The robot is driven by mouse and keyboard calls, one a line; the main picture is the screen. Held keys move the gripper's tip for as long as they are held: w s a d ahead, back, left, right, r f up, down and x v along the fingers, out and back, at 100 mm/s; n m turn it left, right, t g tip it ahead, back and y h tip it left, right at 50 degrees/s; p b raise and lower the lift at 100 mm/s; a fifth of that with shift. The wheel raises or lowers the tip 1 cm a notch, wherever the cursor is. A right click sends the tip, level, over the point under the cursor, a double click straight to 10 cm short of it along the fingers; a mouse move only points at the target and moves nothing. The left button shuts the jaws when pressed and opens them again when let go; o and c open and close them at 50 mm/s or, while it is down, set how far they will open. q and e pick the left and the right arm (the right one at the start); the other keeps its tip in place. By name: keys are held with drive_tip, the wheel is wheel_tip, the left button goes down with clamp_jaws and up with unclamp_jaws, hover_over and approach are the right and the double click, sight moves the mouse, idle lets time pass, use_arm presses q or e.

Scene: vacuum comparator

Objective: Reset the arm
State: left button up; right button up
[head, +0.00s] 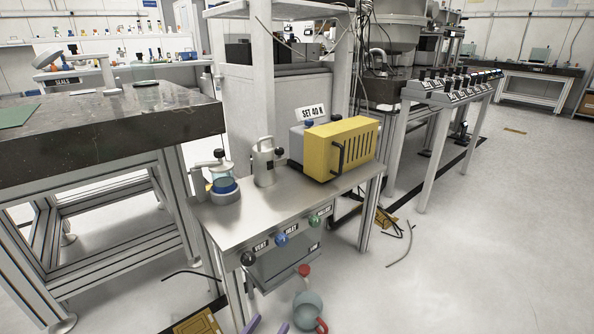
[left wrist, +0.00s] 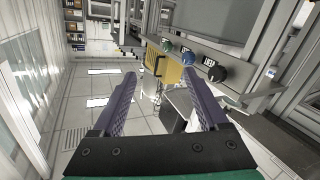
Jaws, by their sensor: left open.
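My left gripper (head: 268,326) shows only as two purple fingertips at the bottom edge of the head view, low in front of the steel bench (head: 235,225). In the left wrist view its fingers (left wrist: 158,74) are spread apart with nothing between them. Beyond them that view shows the yellow box (left wrist: 163,66) and the bench's front knobs, including a black knob (left wrist: 214,72). The gripper is apart from them. My right gripper is in neither view.
The bench holds a yellow slotted box (head: 342,148), a grey lidded vessel (head: 265,165) and a glass jar on a base (head: 224,184). Its front has black, blue and green knobs. A teal round object with red parts (head: 308,305) shows low in front. Open floor (head: 470,260) lies right.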

use_arm(q)
drive_tip(key=s+f+g+y+p, duration=0.1)
drive_tip(key=s+f+g+p, duration=0.45)
drive_tip(key=s+f, duration=0.3)
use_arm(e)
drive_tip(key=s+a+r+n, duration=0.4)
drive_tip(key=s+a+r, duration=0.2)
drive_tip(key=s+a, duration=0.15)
use_arm(q)
drive_tip(key=s+a+r+g+y+p, duration=0.2)
drive_tip(key=s+a+p, duration=0.7)
drive_tip(key=p, duration=0.8)
drive_tip(key=s+a+r+g+y+p, duration=0.2)
drive_tip(key=s+a+g+y+p, duration=0.2)
drive_tip(key=p, duration=1.3)
drive_tip(key=s+a+g, duration=0.3)
drive_tip(key=s+a, duration=0.3)
drive_tip(key=s, duration=0.3)
drive_tip(key=shift+a+y, duration=0.25)
drive_tip(key=shift+y, duration=0.05)
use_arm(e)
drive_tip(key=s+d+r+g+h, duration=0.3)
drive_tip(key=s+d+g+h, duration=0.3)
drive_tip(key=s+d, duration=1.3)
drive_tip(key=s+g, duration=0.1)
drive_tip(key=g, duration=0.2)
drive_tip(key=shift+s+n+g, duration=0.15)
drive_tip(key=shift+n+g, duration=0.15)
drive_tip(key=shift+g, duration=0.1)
